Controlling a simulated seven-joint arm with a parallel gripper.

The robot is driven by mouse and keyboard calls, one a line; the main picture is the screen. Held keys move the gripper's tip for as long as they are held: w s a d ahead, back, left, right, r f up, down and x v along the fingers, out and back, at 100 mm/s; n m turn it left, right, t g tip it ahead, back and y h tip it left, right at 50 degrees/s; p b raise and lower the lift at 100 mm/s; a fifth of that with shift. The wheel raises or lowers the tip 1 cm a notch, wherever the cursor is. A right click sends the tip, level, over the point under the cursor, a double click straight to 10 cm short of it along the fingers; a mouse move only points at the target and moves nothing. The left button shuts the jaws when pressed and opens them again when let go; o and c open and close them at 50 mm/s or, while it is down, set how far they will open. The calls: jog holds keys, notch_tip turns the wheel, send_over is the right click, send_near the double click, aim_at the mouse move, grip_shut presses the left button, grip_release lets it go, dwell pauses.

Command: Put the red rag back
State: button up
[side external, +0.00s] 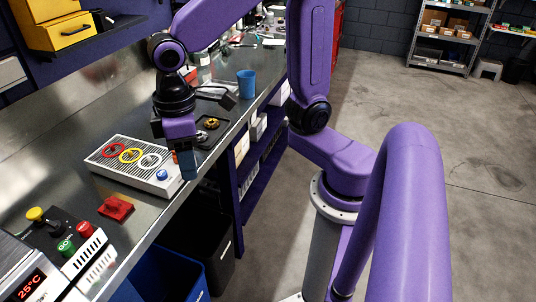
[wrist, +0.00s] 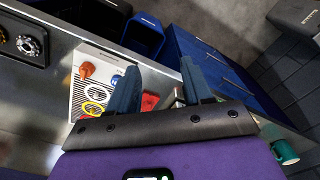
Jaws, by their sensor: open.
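A small red folded thing, which looks like the red rag (side external: 116,208), lies on the metal bench top near its front edge, between a white panel and the control buttons. In the wrist view a red patch (wrist: 150,102) shows between my fingers, farther off; it seems to be the same rag. My gripper (side external: 187,165) is over the front right end of the white panel, to the right of and behind the rag. In the wrist view its two blue fingers (wrist: 160,78) are spread apart with nothing held between them.
The white panel (side external: 107,160) carries coloured rings and a blue knob (side external: 162,175). A black tray with a gold part (side external: 211,124) and a blue cup (side external: 246,84) stand farther back. Yellow, green and red buttons (side external: 66,246) are at front left. Blue (side external: 165,275) and black bins stand below the bench edge.

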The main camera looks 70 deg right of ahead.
jog(key=s+d+f+n, duration=0.1)
jog(key=s+d+n, duration=0.1)
jog(key=s+d, duration=0.2)
jog(key=s+d+f+n, duration=0.1)
jog(key=s+d+n, duration=0.2)
jog(key=s, duration=0.6)
jog(key=shift+d+f, duration=0.3)
jog(key=shift+d, duration=0.5)
